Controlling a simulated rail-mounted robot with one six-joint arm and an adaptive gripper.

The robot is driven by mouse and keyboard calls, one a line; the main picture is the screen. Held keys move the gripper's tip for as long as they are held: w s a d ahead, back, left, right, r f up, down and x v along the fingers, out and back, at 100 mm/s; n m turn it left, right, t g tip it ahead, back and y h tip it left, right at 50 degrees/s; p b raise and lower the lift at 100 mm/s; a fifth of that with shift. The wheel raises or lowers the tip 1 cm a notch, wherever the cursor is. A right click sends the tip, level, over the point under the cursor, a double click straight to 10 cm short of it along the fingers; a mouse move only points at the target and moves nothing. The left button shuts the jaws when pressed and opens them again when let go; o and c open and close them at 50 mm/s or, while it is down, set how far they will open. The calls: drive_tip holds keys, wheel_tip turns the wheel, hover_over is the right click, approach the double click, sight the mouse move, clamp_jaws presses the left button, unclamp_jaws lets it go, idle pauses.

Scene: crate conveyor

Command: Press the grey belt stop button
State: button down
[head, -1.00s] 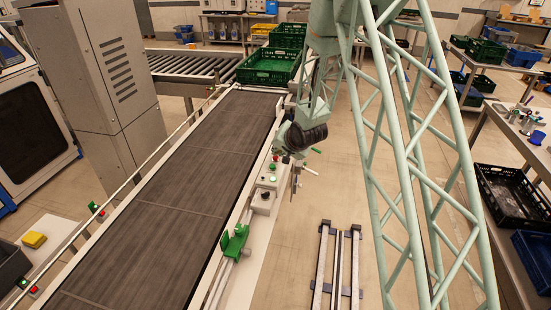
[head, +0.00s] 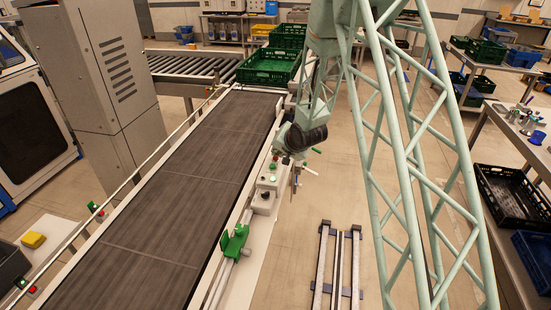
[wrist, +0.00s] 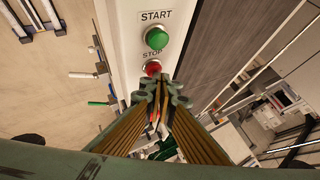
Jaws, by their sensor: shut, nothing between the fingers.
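The wrist view shows a pale control panel (wrist: 124,28) with a green button (wrist: 156,38) marked START and a red button (wrist: 152,68) marked STOP. I see no grey stop button; the one marked STOP is red. My gripper (wrist: 160,84) is shut and empty, its fingertips just below the red button in the picture. They overlap its lower edge; I cannot tell whether they touch it.
The dark conveyor belt (head: 165,200) runs along the box's left side and looks empty. A green bracket (head: 234,242) sits on the belt's side rail nearer the camera. Green crates (head: 268,67) stand at the far end.

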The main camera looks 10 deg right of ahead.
sight(277, 158)
drive_tip(key=shift+f, duration=0.2)
drive_tip(key=shift+r, duration=0.25)
idle(0.5)
drive_tip(key=shift+r+p, duration=0.35)
drive_tip(key=shift+r, duration=0.3)
drive_tip(key=shift+r, duration=0.15)
drive_tip(key=shift+r+p, duration=1.45)
drive_tip(key=shift+r, duration=0.85)
drive_tip(key=shift+r, duration=0.15)
